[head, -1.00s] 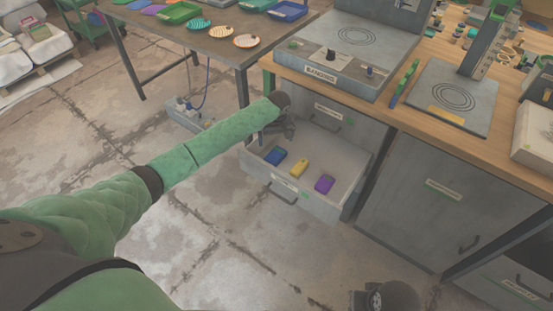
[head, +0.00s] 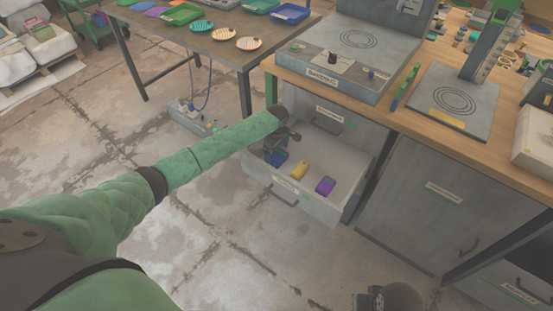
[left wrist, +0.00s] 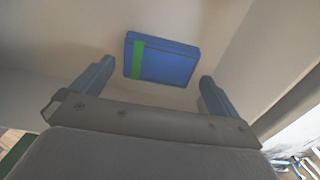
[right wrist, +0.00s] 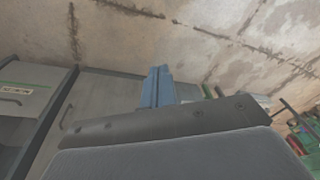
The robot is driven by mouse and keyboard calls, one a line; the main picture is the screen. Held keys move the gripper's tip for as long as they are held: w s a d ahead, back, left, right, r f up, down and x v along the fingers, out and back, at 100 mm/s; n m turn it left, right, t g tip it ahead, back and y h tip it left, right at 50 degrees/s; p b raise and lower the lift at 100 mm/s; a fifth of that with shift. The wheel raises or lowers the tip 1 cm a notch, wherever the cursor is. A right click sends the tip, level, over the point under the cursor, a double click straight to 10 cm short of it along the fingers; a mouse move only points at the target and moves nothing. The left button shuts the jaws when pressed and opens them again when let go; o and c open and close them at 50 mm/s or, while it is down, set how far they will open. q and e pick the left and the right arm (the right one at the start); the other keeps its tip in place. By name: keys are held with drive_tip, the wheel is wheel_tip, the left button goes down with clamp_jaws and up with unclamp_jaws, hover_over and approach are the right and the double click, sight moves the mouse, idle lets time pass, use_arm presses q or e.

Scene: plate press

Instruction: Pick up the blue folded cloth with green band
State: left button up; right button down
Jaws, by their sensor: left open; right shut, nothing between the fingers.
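The blue folded cloth (head: 278,159) lies in the open drawer, at its left end. In the left wrist view the cloth (left wrist: 168,62) is a flat blue block with a green band near its left side. My left gripper (head: 277,152) is over the drawer, just above the cloth and partly covering it in the head view. In the left wrist view its two fingers (left wrist: 150,85) are spread, with the cloth beyond and between them, not gripped. My right gripper (right wrist: 158,85) is shut and empty, in front of grey cabinet fronts.
A yellow folded item (head: 300,170) and a purple one (head: 325,186) lie in the drawer (head: 345,200) to the right of the cloth. The drawer walls stand around them. The workbench top (head: 400,118) with press plates overhangs behind. Open concrete floor lies in front.

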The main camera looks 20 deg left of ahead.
sight(277, 157)
use_arm(q)
wheel_tip(277, 157, down, 3)
drive_tip(key=shift+f, duration=0.1)
drive_tip(key=shift+f+p, duration=0.25)
drive_tip(key=shift+p, duration=0.05)
use_arm(e)
drive_tip(key=f, duration=0.2)
drive_tip(key=w+f, duration=0.1)
drive_tip(key=f, duration=0.1)
use_arm(q)
drive_tip(key=c, duration=0.6)
drive_tip(key=shift+a, duration=0.1)
use_arm(e)
drive_tip(key=shift+w+a, duration=0.1)
